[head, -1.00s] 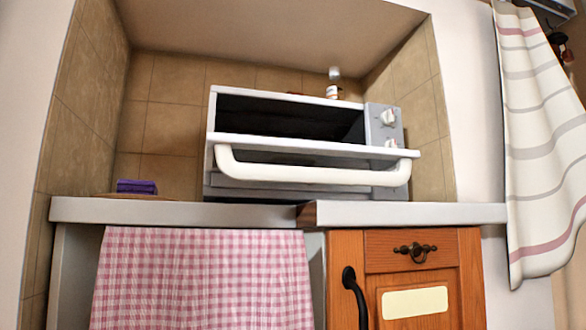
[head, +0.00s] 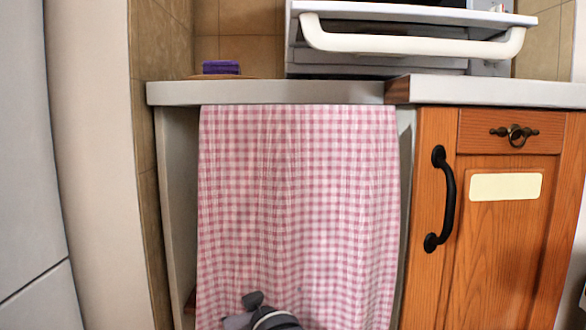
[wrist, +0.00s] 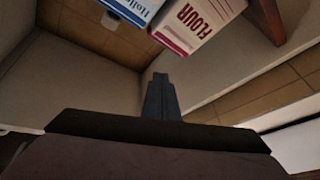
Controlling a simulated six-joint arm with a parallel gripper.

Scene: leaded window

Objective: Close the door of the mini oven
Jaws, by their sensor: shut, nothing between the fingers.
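The white mini oven (head: 370,62) stands on the counter at the top of the head view, and its upper part is cut off by the frame. Its door (head: 415,12) is partly open, with the top edge tilted out toward me. A thick white bar handle (head: 410,45) runs across the door front. My gripper (head: 252,300) shows at the bottom of the head view, low in front of the checked cloth and well below and left of the oven. In the wrist view my gripper (wrist: 160,82) has its fingers together and empty. The oven is not recognizable in the wrist view.
A grey-white counter (head: 270,93) runs under the oven. A purple block (head: 221,67) lies left of the oven. A pink checked cloth (head: 300,190) hangs below, beside a wooden cabinet (head: 500,230) with a black handle. The wrist view shows a flour package (wrist: 195,22) and a blue-white package (wrist: 130,10).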

